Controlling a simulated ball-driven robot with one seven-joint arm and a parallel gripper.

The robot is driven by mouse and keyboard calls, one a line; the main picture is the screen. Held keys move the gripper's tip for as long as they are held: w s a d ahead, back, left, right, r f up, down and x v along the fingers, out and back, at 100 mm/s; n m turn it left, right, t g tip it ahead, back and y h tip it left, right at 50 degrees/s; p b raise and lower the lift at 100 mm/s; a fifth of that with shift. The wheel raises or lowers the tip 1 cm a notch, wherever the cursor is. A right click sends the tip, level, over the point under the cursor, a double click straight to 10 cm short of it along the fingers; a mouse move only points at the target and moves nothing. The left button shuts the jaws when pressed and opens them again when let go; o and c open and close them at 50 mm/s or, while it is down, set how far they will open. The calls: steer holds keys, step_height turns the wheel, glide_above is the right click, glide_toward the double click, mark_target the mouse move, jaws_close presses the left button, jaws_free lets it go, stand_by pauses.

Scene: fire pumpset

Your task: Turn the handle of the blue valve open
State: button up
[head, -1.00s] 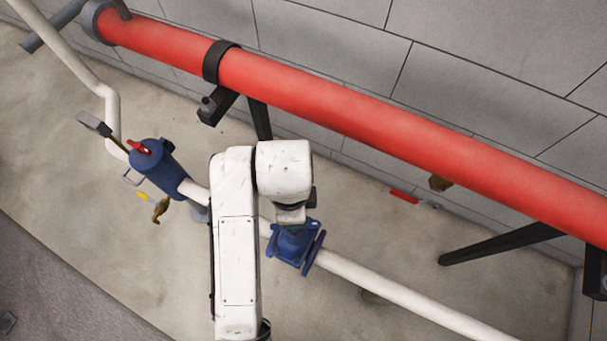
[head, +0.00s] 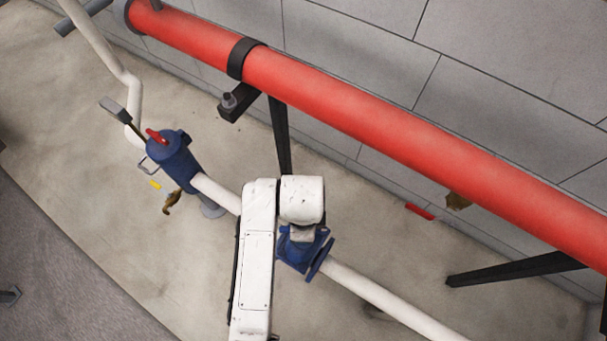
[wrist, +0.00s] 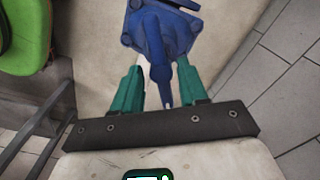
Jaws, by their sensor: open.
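The blue valve (head: 298,256) sits on the white pipe in the head view, with my white arm above it and hiding part of it. In the wrist view the blue valve (wrist: 160,28) is at the top centre, with a narrow blue part (wrist: 163,85) pointing down toward the palm. My gripper (wrist: 160,76) is open, with one green finger on each side of that narrow part. I cannot tell whether either finger touches it. In the head view the fingers are hidden behind my arm.
A red pipe (head: 370,125) runs along the grey wall above. A second blue fitting (head: 175,165) with a red handle (head: 156,136) stands on the white pipe (head: 395,305) at the left. Black supports (head: 515,269) reach out from under the red pipe.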

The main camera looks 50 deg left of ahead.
steer(key=shift+c, duration=0.4)
jaws_close()
steer(key=shift+r+p, duration=0.1)
steer(key=shift+p, duration=0.3)
